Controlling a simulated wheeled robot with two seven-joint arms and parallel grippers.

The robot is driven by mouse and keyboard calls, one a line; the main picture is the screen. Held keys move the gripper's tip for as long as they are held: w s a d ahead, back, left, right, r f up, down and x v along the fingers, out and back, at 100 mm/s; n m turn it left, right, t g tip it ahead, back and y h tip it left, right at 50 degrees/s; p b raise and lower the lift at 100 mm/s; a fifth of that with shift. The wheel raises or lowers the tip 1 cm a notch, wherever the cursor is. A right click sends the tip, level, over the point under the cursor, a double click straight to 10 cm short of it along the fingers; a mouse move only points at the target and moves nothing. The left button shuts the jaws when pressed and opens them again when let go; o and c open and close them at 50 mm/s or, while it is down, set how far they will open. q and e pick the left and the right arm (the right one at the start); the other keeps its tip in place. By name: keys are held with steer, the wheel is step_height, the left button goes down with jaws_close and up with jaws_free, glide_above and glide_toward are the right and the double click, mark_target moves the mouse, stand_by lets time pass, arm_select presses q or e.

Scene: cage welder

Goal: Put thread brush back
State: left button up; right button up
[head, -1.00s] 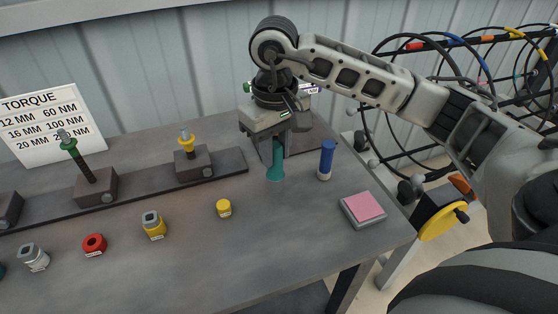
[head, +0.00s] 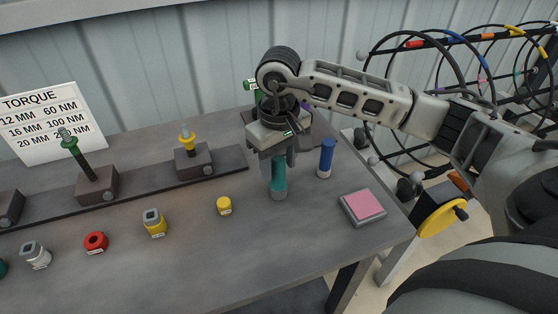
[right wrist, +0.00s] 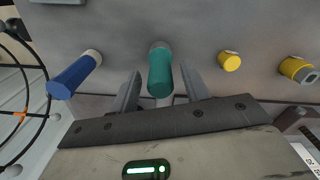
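The thread brush appears to be the teal cylinder (head: 279,177) with a grey lower end. It stands upright on the table below my right gripper (head: 277,158). In the right wrist view the teal cylinder (right wrist: 160,75) sits between the two fingers (right wrist: 160,88), with a visible gap on each side. The right gripper is open around it. Its lower end seems to touch the table. My left gripper is not in view.
A blue cylinder (head: 326,159) stands close to the right. A pink pad (head: 362,206) lies near the right table edge. A yellow cap (head: 224,205), a yellow socket (head: 154,222) and a red ring (head: 96,242) lie left. A rail with bolt blocks (head: 194,162) is behind.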

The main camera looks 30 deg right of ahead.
step_height(320, 180, up, 12)
steer(key=shift+r, duration=0.25)
stand_by(0.4)
steer(key=shift+f, duration=0.1)
stand_by(0.4)
